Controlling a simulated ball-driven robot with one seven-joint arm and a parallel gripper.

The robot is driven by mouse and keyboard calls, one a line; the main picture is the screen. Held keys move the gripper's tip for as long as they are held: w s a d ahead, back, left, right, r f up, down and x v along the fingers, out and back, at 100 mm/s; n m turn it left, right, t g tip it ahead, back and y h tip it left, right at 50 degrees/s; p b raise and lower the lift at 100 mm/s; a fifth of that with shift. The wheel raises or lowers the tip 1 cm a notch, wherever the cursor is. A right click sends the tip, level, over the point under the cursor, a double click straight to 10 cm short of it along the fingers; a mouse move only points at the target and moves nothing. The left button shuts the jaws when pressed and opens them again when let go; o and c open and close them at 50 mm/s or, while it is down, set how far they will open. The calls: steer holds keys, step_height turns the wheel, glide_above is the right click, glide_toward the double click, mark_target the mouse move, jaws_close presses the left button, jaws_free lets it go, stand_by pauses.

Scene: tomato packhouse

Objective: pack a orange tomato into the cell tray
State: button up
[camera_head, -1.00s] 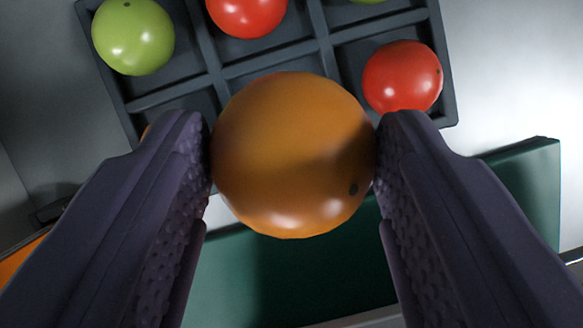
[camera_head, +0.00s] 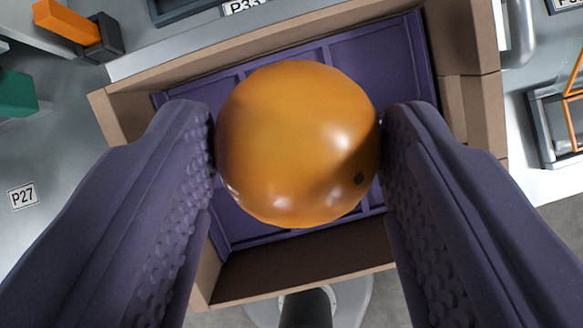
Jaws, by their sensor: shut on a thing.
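An orange tomato (camera_head: 298,140) with a small dark spot fills the middle of the view. My gripper (camera_head: 297,145) is shut on it, with one dark purple finger on each side and the textured pads against its sides. Behind the tomato is a purple cell tray (camera_head: 403,50) with raised dividers, lying inside a brown cardboard box. The parts of the tray that show are empty; the tomato and fingers hide its middle and much of its sides. The tomato appears held above the tray, apart from it.
The cardboard box (camera_head: 470,35) has upright walls around the tray. An orange block in a dark holder (camera_head: 105,38) and a green object (camera_head: 15,93) are at upper left. A dark frame (camera_head: 548,130) stands at right.

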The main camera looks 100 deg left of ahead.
steer(key=shift+s+a+f+b, duration=0.1)
steer(key=shift+f+b, duration=0.2)
steer(key=w+f+b, duration=0.1)
steer(key=f+b, duration=0.3)
steer(key=w+f+b, duration=0.1)
steer(key=f+b, duration=0.3)
steer(key=f, duration=0.1)
steer(key=w+f+b, duration=0.2)
steer(key=f+b, duration=0.2)
steer(key=shift+f, duration=0.4)
steer(key=shift+f+b, duration=0.5)
steer(key=shift+b, duration=0.1)
steer(key=o, duration=0.8)
steer(key=shift+o, duration=0.2)
steer(key=shift+r, duration=0.1)
steer(key=s+r+p, duration=0.1)
steer(key=r+p, duration=0.2)
steer(key=s+r+p, duration=0.1)
steer(key=r+p, duration=0.6)
steer(key=shift+s+r, duration=0.3)
steer(key=shift+s, duration=0.1)
steer(key=shift+f, duration=0.1)
